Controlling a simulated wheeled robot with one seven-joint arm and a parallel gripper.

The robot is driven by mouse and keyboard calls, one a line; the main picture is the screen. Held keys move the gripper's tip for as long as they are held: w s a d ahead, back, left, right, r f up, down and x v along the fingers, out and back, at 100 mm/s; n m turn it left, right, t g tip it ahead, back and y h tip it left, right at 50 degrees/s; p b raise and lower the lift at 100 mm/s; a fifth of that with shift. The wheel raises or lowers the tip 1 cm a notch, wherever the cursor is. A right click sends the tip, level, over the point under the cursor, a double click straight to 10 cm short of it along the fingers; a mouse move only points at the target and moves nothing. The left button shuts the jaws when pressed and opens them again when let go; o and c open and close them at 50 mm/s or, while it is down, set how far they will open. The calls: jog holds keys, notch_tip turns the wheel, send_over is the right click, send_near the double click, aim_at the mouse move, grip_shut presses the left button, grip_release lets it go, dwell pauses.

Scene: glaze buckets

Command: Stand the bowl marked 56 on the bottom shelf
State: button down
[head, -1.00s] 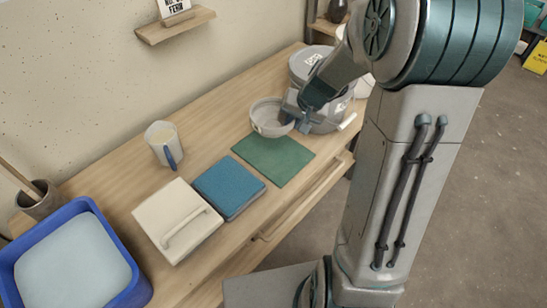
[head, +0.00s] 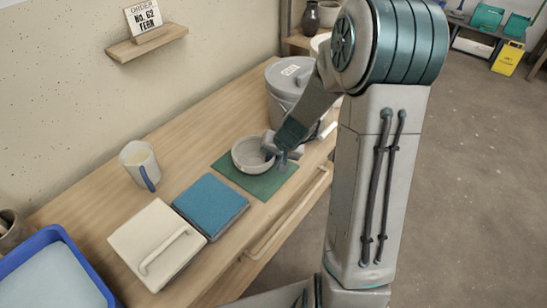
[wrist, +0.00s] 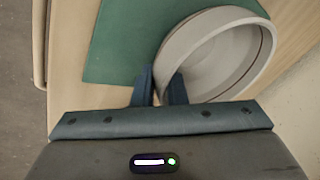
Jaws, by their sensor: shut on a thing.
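A pale grey bowl (head: 242,157) shows in the head view over the back part of a green mat. My gripper (head: 270,152) is shut on the right side of its rim. In the wrist view the bowl (wrist: 216,55) is at the upper right, with its rim between the two fingers (wrist: 161,88). I cannot tell whether the bowl touches the mat or hangs just above it. No number is readable on it. A wooden shelf unit (head: 299,41) is partly visible at the back, mostly hidden by my arm; its bottom shelf cannot be made out.
A lidded grey bucket (head: 287,80) stands behind the bowl. A blue tub (head: 60,235) is at the left. Open floor lies right.

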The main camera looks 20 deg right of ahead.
jog(key=shift+f+b, duration=0.15)
jog(key=shift+b, duration=0.15)
jog(key=c, duration=1.5)
grip_release()
jog(key=shift+r+p, duration=0.25)
jog(key=shift+p, duration=0.1)
jog(key=p+v, duration=0.2)
jog(key=v, duration=1)
jog(key=s+a+r, duration=0.1)
jog(key=s, duration=0.1)
jog(key=s+a+r+n, duration=0.1)
jog(key=s, duration=0.1)
jog(key=s+a+r+n+g, duration=0.1)
jog(key=s+a, duration=0.1)
jog(key=shift+s+r, duration=0.3)
jog(key=shift+s, duration=0.05)
jog(key=s+r, duration=0.1)
jog(key=s, duration=0.2)
jog(key=s+n+g+h, duration=0.1)
jog(key=s, duration=0.3)
jog(key=s+r+n+h, duration=0.1)
jog(key=s, duration=0.2)
jog(key=shift+s+a+r, duration=0.25)
jog(key=shift+s+r, duration=0.05)
jog(key=shift+r, duration=0.05)
jog(key=shift+c, duration=0.3)
